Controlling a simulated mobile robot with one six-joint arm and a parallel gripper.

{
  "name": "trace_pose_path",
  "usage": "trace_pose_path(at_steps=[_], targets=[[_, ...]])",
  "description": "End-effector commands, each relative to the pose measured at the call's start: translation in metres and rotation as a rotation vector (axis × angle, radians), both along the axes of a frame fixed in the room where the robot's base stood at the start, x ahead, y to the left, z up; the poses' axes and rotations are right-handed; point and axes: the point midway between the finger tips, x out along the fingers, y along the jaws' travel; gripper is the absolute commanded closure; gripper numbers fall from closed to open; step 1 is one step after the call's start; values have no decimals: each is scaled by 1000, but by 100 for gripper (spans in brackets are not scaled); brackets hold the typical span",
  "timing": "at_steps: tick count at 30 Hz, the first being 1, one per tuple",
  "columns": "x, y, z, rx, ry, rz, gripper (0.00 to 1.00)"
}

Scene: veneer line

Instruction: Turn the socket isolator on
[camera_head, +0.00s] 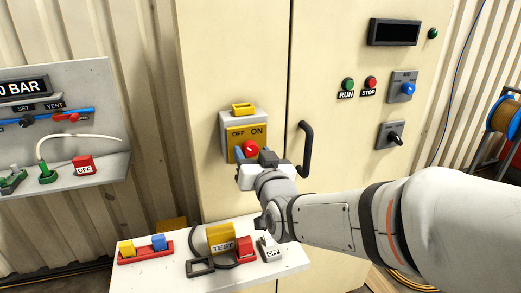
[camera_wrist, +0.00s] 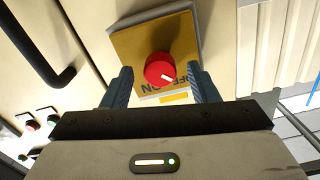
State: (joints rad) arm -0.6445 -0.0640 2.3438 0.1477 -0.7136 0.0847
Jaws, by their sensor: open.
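The socket isolator (camera_head: 229,129) is a grey box with a yellow plate lettered OFF and ON, mounted on the cream cabinet. Its round red knob (camera_head: 250,148) sits below the lettering, partly behind my gripper (camera_head: 254,156). In the wrist view the isolator plate (camera_wrist: 133,45) appears roughly upside down. The red knob (camera_wrist: 158,66) lies between the two blue-grey fingers of my gripper (camera_wrist: 160,69), with a gap on each side. My gripper is open. The knob's white mark points to the lower right there, towards the OFF side.
A black door handle (camera_head: 306,149) stands out just right of the isolator. RUN (camera_head: 348,84) and STOP (camera_head: 370,83) buttons and rotary switches are farther right. Below is a white shelf (camera_head: 165,275) with coloured blocks and tags. A grey pressure panel (camera_head: 95,85) is at left.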

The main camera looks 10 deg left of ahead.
Motion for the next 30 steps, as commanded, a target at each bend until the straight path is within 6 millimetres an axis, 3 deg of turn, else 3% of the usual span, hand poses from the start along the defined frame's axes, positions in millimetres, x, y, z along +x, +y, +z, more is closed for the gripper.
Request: trace_pose_path(at_steps=[8, 24, 30], targets=[[1, 1, 0, 1, -1, 1, 46], [0, 1, 0, 0, 0, 1, 90], [0, 2, -1, 11, 5, 3, 91]])
